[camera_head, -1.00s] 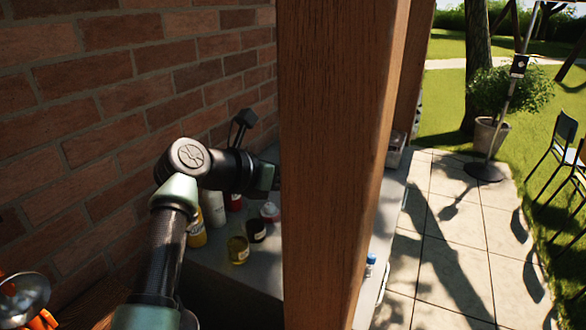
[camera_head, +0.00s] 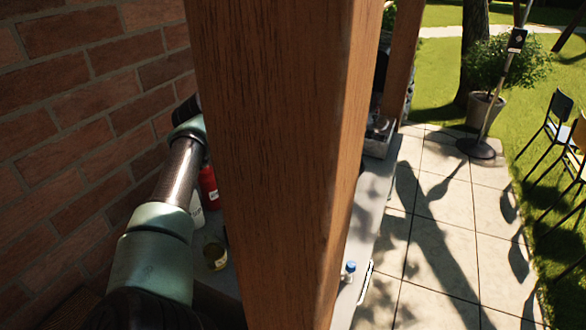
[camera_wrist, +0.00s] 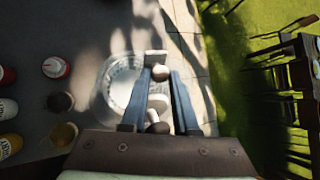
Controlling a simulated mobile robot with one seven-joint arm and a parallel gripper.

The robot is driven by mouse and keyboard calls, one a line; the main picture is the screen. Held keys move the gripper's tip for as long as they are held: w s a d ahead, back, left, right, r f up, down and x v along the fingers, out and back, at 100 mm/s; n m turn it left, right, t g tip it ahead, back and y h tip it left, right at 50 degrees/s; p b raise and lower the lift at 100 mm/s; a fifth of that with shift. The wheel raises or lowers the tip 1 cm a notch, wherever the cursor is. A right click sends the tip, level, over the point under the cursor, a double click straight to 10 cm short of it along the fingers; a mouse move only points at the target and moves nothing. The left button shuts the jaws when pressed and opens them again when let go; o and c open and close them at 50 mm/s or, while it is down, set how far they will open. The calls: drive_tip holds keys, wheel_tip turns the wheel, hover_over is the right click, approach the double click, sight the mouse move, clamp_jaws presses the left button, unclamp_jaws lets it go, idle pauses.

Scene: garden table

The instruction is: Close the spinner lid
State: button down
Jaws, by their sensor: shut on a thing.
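In the wrist view the round, clear and white spinner (camera_wrist: 119,87) stands on the grey counter, left of my fingers and partly covered by the left one. My gripper (camera_wrist: 162,74) points over its right side. A pale part with dark rounded ends (camera_wrist: 158,103), which looks like part of the spinner lid seen edge-on, lies between my two blue fingers, and they are shut on it. How far the lid is tilted is unclear. In the head view the wooden post hides the spinner and my gripper.
A thick wooden post (camera_head: 285,160) blocks the middle of the head view. Several jars and bottles, including a red bottle (camera_head: 208,187) and a yellow-labelled bottle (camera_wrist: 10,146), stand left of the spinner. A brick wall (camera_head: 90,120) runs along the left. Paving lies right of the counter.

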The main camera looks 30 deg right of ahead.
drive_tip(key=c, duration=1)
unclamp_jaws()
drive_tip(key=shift+o, duration=0.2)
drive_tip(key=shift+a+r, duration=0.1)
drive_tip(key=shift+r, duration=0.05)
drive_tip(key=b+v, duration=0.3)
drive_tip(key=v, duration=0.9)
drive_tip(key=shift+a+r, duration=0.2)
drive_tip(key=shift+r, duration=0.1)
drive_tip(key=shift+c, duration=0.2)
